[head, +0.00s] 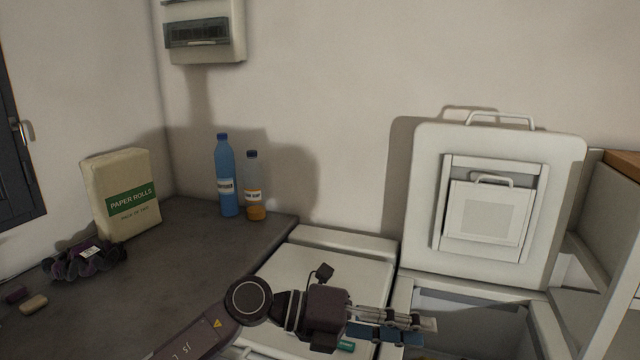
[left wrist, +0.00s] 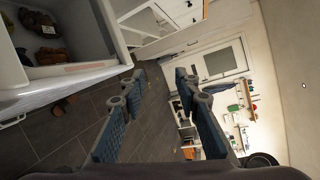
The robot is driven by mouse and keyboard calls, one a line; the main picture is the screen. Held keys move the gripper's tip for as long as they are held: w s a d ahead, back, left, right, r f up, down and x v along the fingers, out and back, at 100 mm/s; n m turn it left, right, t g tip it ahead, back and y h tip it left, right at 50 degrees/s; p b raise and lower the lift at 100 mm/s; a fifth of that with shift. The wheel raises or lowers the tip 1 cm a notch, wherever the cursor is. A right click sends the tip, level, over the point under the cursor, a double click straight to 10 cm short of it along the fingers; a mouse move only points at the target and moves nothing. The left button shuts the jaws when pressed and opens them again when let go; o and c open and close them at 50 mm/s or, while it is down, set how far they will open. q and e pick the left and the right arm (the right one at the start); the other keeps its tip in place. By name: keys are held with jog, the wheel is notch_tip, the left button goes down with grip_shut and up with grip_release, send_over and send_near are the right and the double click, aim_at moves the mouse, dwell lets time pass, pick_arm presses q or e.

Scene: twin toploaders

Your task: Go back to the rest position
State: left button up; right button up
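My left gripper (head: 425,328) reaches in from the lower left, in front of the two white toploaders. In the left wrist view its two blue-padded fingers (left wrist: 160,78) stand apart with nothing between them. The left toploader (head: 325,262) has its lid down. The right toploader has its lid (head: 405,205) raised against the wall, and its opening (head: 480,305) shows beyond the fingers. The left wrist view shows an open white tub (left wrist: 85,72) with dark items (left wrist: 50,56) inside. My right gripper is in neither view.
On the dark counter (head: 190,265) stand a paper rolls pack (head: 122,195), a blue bottle (head: 225,180) and an orange-bottomed bottle (head: 254,190). A dark purple bundle (head: 85,260) lies at the left. A white-sided cabinet (head: 610,225) stands at the right.

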pick_arm(q)
notch_tip(320, 180, up, 7)
jog(key=n+t+h, duration=0.4)
jog(key=n+h, duration=0.1)
jog(key=w+a+r+n+t+y, duration=0.1)
jog(key=w+a+n+t+y, duration=0.5)
jog(key=a+n+t, duration=0.7)
jog(key=a+f+n+y, duration=1.3)
jog(key=a+f+n, duration=0.1)
jog(key=f+n, duration=0.25)
jog(key=s+a+f+n+g+y, duration=0.1)
jog(key=s+a+f+n+g, duration=0.15)
jog(key=s+f, duration=0.35)
jog(key=s+a+f+n+g+y, duration=0.1)
jog(key=s+a+f+g, duration=0.25)
jog(key=f, duration=0.55)
jog(key=s+a+f+g, duration=0.1)
jog(key=s+f+g, duration=0.25)
jog(key=s, duration=0.65)
jog(key=s+a+f+g, duration=0.1)
jog(key=s+f+g, duration=0.3)
jog(key=s, duration=0.6)
notch_tip(320, 180, down, 28)
jog(key=s+r, duration=0.1)
jog(key=s, duration=0.1)
jog(key=s+a+f+g, duration=0.1)
jog(key=s+a+f, duration=0.2)
jog(key=s+f, duration=1.3)
jog(key=shift+s+g, duration=0.35)
jog(key=shift+s, duration=0.15)
